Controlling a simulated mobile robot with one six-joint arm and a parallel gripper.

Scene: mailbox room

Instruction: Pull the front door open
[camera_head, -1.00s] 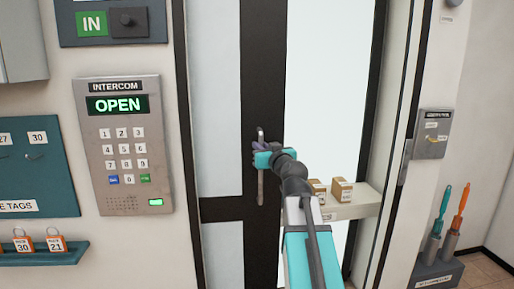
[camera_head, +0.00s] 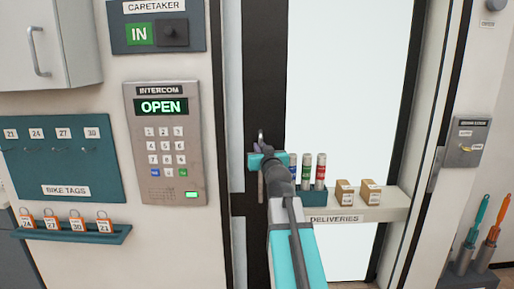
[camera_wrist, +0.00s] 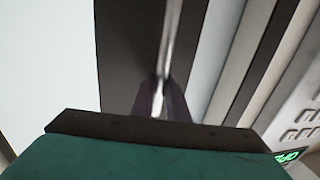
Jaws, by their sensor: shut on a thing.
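The metal bar handle (camera_head: 261,187) is upright on the stile. My gripper (camera_head: 261,150) is shut on the handle's upper part, and my arm hides some of the stile below. In the wrist view the dark fingers (camera_wrist: 160,100) close around the shiny bar (camera_wrist: 171,45).
The intercom (camera_head: 165,140) reads OPEN on the left wall. A bike-tag board (camera_head: 60,150) and cabinet (camera_head: 55,45) are farther left. A tool holder (camera_head: 468,270) stands right.

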